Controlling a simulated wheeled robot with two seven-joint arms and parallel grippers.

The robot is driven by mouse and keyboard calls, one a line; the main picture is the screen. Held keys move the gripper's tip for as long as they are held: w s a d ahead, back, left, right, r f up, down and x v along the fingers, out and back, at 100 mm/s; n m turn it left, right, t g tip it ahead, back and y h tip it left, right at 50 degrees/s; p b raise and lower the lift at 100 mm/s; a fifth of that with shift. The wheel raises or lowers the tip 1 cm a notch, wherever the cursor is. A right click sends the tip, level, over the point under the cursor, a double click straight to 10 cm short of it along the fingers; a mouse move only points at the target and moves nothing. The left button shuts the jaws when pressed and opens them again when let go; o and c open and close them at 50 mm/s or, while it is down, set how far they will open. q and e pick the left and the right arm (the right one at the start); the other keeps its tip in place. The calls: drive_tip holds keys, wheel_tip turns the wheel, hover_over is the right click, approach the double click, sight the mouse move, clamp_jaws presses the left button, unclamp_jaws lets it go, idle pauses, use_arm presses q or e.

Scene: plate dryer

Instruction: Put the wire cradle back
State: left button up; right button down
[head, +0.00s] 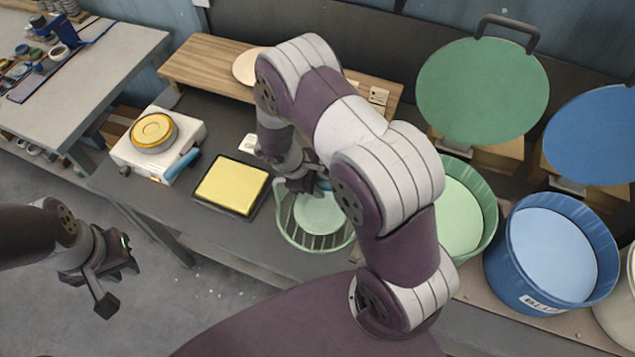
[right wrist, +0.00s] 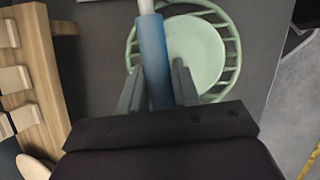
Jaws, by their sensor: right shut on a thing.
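The wire cradle (head: 287,241) is a pale green wire basket at the front edge of the dark bench, with a pale green disc (head: 318,213) in it. In the right wrist view, the cradle (right wrist: 235,60) and the disc (right wrist: 195,50) lie just beyond the fingertips. My right gripper (right wrist: 158,90) is shut on a blue handle (right wrist: 154,60) with a white end. The handle appears to belong to the cradle, but the join is not clear. In the head view my right arm hides most of this grip. My left gripper (head: 118,280) is open and empty over the floor at left.
A green tub (head: 487,205) and a blue tub (head: 520,285) stand right of the cradle, with round lids (head: 483,92) upright behind. Left are a yellow pad in a dark tray (head: 215,208) and a white burner box (head: 185,135). A wooden shelf (head: 210,65) stands behind.

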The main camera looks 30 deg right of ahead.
drive_tip(key=c, duration=0.8)
unclamp_jaws()
drive_tip(key=shift+o, duration=0.2)
drive_tip(key=shift+f, duration=0.1)
drive_tip(key=b+v, duration=0.3)
drive_tip(key=v, duration=0.9)
drive_tip(key=s+m+t+y+b, duration=0.2)
drive_tip(key=s+m+y+b, duration=0.2)
drive_tip(key=s+m, duration=0.5)
drive_tip(key=shift+s+m+t+y, duration=0.3)
drive_tip(key=shift+s+m+y, duration=0.1)
drive_tip(key=shift+s, duration=0.25)
